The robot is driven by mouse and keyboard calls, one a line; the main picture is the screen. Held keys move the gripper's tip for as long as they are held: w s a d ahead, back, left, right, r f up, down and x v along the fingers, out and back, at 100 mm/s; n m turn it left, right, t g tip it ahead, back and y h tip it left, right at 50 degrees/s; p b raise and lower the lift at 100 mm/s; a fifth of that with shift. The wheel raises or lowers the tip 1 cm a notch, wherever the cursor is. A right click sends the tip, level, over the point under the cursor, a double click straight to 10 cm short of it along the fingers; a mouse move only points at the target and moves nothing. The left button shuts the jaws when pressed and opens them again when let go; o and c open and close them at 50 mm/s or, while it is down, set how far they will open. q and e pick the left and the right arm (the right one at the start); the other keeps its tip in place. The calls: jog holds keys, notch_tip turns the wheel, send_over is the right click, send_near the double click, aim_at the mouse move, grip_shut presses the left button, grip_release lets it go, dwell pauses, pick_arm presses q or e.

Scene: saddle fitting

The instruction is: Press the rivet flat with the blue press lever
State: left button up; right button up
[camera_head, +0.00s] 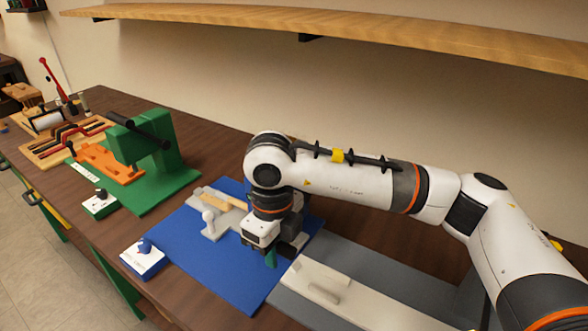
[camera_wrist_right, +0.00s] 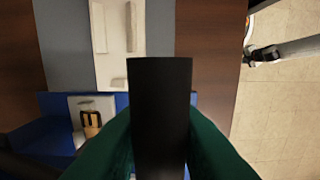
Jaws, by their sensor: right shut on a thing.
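My right gripper (camera_head: 271,257), with green fingertips, hangs over the right part of the blue base plate (camera_head: 190,245). In the right wrist view its fingers (camera_wrist_right: 160,140) are shut on a black bar (camera_wrist_right: 160,100), which looks like the press lever's handle. My arm hides most of the blue press and its lever in the head view. A light grey fixture (camera_head: 228,221) with a tan strip (camera_head: 222,199) sits on the plate beside the gripper; a tan piece (camera_wrist_right: 91,122) shows near the plate in the wrist view. I cannot make out the rivet. My left gripper is not in view.
A green press (camera_head: 150,155) with a black handle stands left on a green plate. A blue knob on a white box (camera_head: 142,258) is at the front edge. A grey mat with a pale board (camera_head: 330,295) lies right of the blue plate. A wooden shelf (camera_head: 330,22) hangs above.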

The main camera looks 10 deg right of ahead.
jog(key=shift+w+d+r+p, duration=0.15)
jog(key=shift+r+p, duration=0.35)
jog(key=shift+r, duration=0.85)
jog(key=shift+w+a+r+p, duration=0.15)
jog(key=shift+r+p, duration=0.3)
jog(key=shift+r, duration=0.9)
jog(key=w+d+r+p, duration=0.1)
jog(key=w+d+r, duration=0.2)
jog(key=d+r, duration=0.2)
jog(key=shift+w+r+p, duration=0.35)
jog(key=shift+r, duration=0.05)
jog(key=shift+o, duration=0.2)
jog(key=shift+w+d+r, duration=0.1)
jog(key=shift+w+d, duration=0.1)
jog(key=o, duration=0.3)
jog(key=shift+w+d+r, duration=0.2)
jog(key=shift+w, duration=0.05)
jog(key=shift+o, duration=0.4)
jog(key=shift+r, duration=0.1)
jog(key=o, duration=0.3)
jog(key=shift+o, duration=0.2)
jog(key=shift+w+d, duration=0.1)
jog(key=shift+w, duration=0.05)
